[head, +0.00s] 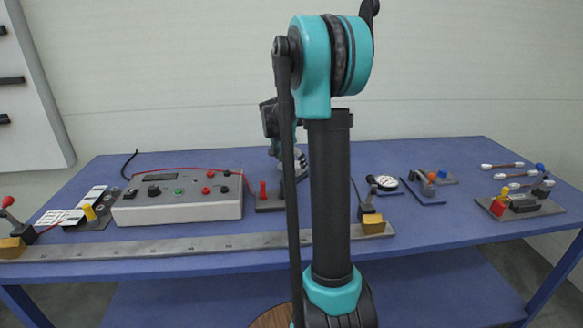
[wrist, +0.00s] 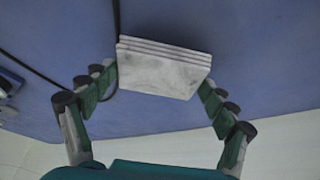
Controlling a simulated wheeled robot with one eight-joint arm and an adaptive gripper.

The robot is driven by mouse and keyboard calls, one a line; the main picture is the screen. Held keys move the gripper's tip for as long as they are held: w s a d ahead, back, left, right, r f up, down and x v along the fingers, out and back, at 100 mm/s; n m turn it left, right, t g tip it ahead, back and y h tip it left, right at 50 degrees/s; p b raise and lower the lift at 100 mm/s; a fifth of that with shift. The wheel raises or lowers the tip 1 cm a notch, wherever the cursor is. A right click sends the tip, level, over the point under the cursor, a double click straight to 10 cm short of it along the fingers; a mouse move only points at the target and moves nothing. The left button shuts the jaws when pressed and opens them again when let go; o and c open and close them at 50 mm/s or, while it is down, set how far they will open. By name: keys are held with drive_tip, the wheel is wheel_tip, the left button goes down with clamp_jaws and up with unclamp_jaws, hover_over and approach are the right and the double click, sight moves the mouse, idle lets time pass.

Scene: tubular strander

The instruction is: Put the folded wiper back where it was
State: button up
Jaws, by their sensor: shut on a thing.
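The folded wiper (wrist: 163,72) is a pale grey-white, layered square pad. In the wrist view it sits between the two green-padded fingers of my gripper (wrist: 158,82), which are shut on its left and right sides. Blue table surface shows around it; I cannot tell whether the pad touches the table or hangs just above it. In the head view my gripper (head: 286,163) is over the back middle of the table, partly hidden by my arm. The wiper cannot be made out there.
The blue table (head: 400,248) holds a grey control box (head: 180,205) left of my arm and a long metal ruler bar (head: 170,246) along the front. A dial gauge (head: 386,183), small fixtures and swabs (head: 515,175) stand right. A dark cable (wrist: 117,25) runs beside the wiper.

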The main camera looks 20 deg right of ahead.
drive_tip(key=shift+f, duration=0.8)
drive_tip(key=o, duration=1.1)
drive_tip(key=shift+f, duration=0.1)
drive_tip(key=shift+c, duration=0.2)
drive_tip(key=v, duration=1.2)
